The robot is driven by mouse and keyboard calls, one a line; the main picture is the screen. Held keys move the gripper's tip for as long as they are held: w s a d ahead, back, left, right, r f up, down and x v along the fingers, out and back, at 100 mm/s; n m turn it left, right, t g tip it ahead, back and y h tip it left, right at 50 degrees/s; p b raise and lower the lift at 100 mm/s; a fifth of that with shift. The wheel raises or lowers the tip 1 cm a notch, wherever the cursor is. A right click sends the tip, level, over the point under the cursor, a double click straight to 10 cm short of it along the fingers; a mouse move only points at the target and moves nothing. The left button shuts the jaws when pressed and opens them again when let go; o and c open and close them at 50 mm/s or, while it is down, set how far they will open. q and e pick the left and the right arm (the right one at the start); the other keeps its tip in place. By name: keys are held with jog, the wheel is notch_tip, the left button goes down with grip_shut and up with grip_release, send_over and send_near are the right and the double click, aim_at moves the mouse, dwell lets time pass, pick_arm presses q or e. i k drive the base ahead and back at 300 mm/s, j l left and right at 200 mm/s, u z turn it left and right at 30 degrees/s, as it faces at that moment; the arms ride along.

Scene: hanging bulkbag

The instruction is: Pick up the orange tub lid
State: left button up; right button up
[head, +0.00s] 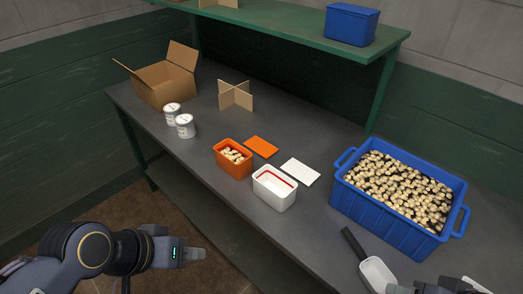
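The orange tub lid (262,146) lies flat on the grey table, just behind and right of the orange tub (233,160). The orange tub is open and holds pale, mushroom-like pieces. My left gripper (196,254) is in front of the table's front edge, low in the picture and well apart from the lid. Its fingers look close together, but I cannot tell whether they are open or shut. My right gripper (425,287) shows only partly at the bottom right edge, near a scoop. Its finger state is unclear.
A white tub (274,188) and white lid (300,172) sit right of the orange ones. A blue crate (385,222) of pale pieces and a scoop (376,272) are at the right. Two cans (185,126), a cardboard divider (235,97) and an open box (167,82) stand at the left.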

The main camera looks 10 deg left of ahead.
aim_at(265, 149)
jog(key=j+z, duration=0.1)
jog(key=z, duration=0.65)
jog(key=j+z, duration=0.15)
jog(key=z, duration=0.25)
jog(key=j+z, duration=0.4)
jog(key=j, duration=0.2)
jog(key=k+j+z, duration=0.15)
jog(key=j+z, duration=0.25)
jog(key=j, duration=0.15)
jog(key=k+j, duration=0.1)
jog(key=j, duration=0.7)
jog(key=k+z, duration=0.05)
